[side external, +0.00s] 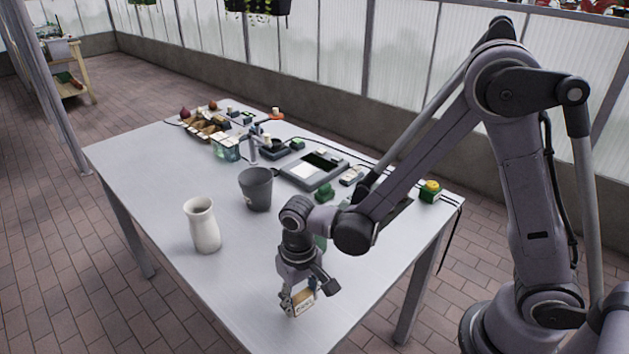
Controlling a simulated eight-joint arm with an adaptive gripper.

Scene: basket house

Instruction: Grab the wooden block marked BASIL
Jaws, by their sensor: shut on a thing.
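A small light wooden block (301,304) with dark marking on its face is at the near end of the grey table (235,290). The marking is too small to read, so I cannot tell whether it says BASIL. My gripper (301,293) points down and is shut on this block. Its fingers cover the block's upper part and sides. I cannot tell whether the block touches the table top or is held just above it.
A white vase (202,225) and a dark grey bucket (256,189) stand left of and behind my gripper. A grey tray device (314,170), green items and several small goods line the table's far side. The table's left part is clear.

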